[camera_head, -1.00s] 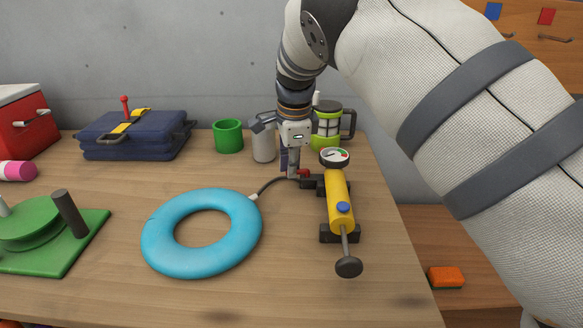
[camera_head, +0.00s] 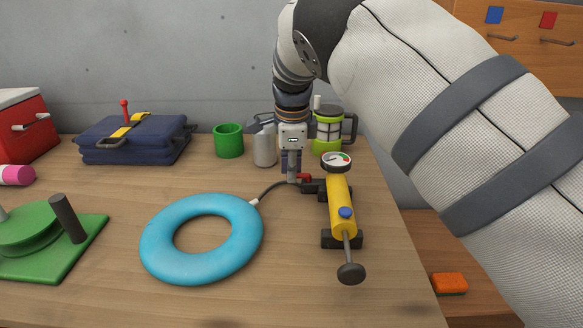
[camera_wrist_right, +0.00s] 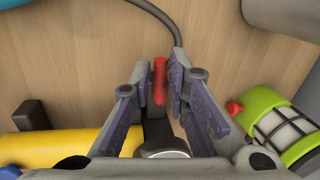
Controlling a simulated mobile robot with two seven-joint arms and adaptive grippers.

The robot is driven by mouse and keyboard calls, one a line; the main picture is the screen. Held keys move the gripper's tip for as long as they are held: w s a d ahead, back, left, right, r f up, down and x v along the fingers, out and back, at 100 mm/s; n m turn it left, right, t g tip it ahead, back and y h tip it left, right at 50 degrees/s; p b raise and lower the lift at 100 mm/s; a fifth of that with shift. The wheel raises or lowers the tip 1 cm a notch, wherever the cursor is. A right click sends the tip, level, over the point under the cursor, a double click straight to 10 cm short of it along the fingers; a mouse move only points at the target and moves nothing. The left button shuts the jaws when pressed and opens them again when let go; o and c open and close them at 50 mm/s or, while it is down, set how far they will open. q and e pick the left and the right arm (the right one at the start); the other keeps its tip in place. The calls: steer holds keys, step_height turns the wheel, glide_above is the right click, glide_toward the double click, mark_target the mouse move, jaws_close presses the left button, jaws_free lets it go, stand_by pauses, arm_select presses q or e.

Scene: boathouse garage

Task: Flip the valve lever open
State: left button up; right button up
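The red valve lever (camera_head: 304,177) sits on a black block at the far end of the yellow hand pump (camera_head: 337,190), where the dark hose joins. In the right wrist view the red lever (camera_wrist_right: 159,80) lies lengthwise between my fingertips. My right gripper (camera_head: 292,172) points down just left of the lever in the head view. In the wrist view my right gripper (camera_wrist_right: 160,85) is open, with a finger on each side of the lever and narrow gaps; contact cannot be told. My left gripper is not in view.
A blue ring (camera_head: 155,238) joins the hose at left. A grey canister (camera_head: 265,148), green mug (camera_head: 229,140) and green lantern (camera_head: 328,146) stand close behind. A pressure gauge (camera_head: 336,161) tops the pump. The table's right edge is near.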

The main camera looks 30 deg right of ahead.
step_height(320, 180, up, 12)
steer(key=s+a, duration=0.1)
steer(key=s, duration=0.1)
steer(key=shift+f, duration=0.15)
stand_by(0.5)
